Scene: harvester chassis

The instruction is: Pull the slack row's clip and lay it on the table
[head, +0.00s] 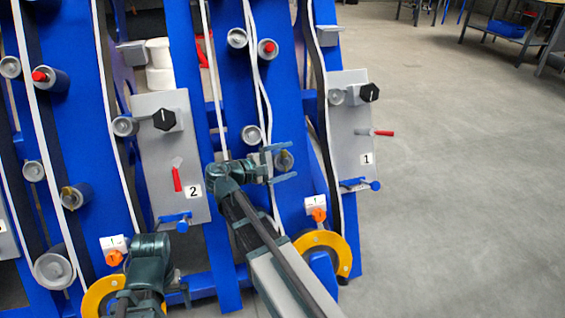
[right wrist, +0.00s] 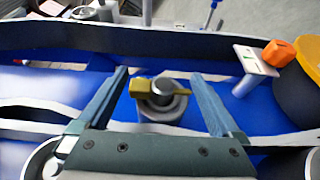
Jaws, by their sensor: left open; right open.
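A yellow clip (right wrist: 143,88) sits on a grey post end between the open fingers of my right gripper (right wrist: 158,98) in the right wrist view; the fingers stand on either side, apart from it. In the head view my right gripper (head: 280,163) is at the right row, around the post with the clip (head: 285,158). A second yellow clip (head: 68,194) is on a post of the left row. White strands run down both rows; a strand of the right row (head: 262,92) bows. My left gripper (head: 172,284) is open at the lower left, its fingertips partly hidden.
Grey panels marked 2 (head: 165,150) and 1 (head: 347,130) carry black knobs and red levers. Yellow discs (head: 340,252) and orange knobs (head: 319,214) are low on the rows. Blue uprights flank the strands. Open floor (head: 460,180) lies to the right. The table is not clearly in view.

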